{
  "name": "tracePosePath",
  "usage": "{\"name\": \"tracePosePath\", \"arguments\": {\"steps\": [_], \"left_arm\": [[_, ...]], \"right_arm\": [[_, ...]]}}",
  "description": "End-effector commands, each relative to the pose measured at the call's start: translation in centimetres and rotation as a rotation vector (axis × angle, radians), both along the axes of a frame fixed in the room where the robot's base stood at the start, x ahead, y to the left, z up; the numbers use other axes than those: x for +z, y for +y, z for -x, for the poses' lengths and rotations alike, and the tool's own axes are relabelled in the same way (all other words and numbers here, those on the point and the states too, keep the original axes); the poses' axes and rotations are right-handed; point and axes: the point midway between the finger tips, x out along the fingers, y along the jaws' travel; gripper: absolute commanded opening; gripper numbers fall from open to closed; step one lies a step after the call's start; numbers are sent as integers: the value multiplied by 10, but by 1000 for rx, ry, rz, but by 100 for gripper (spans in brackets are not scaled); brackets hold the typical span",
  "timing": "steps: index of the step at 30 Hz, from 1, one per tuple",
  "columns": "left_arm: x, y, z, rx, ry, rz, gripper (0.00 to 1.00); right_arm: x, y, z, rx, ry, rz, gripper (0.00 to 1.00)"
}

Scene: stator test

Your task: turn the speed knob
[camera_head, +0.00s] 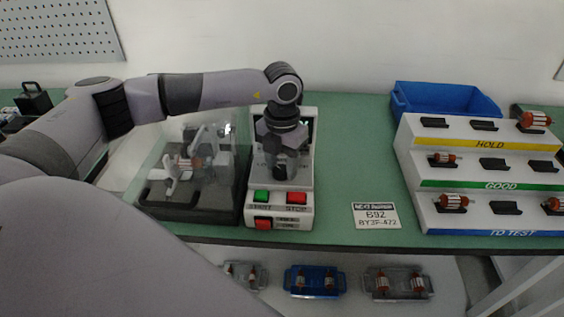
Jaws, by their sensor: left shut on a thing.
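The white control box (303,205) stands on the green table, with a green START button (261,197) and a red STOP button (297,198) on its front. My left arm comes in from the left and bends down over the box. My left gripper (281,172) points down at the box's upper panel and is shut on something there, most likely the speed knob. The knob itself is hidden behind the gripper. My right gripper is not in view.
A clear-covered test fixture (205,205) stands directly left of the box. A stepped white rack (418,150) with rotors is at the right, a blue bin (440,97) behind it. A label card (376,216) lies between. Trays sit on a lower shelf.

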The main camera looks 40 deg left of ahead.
Motion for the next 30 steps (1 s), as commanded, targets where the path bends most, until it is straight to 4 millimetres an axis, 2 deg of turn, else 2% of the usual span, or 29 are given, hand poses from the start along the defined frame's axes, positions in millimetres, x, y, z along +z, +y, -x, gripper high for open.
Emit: {"name": "tracePosePath", "arguments": {"steps": [11,30], "left_arm": [[-1,0,0,-153,-1,0,14],[0,-2,0,-687,-3,-1,14]], "right_arm": [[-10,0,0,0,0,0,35],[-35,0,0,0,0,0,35]]}}
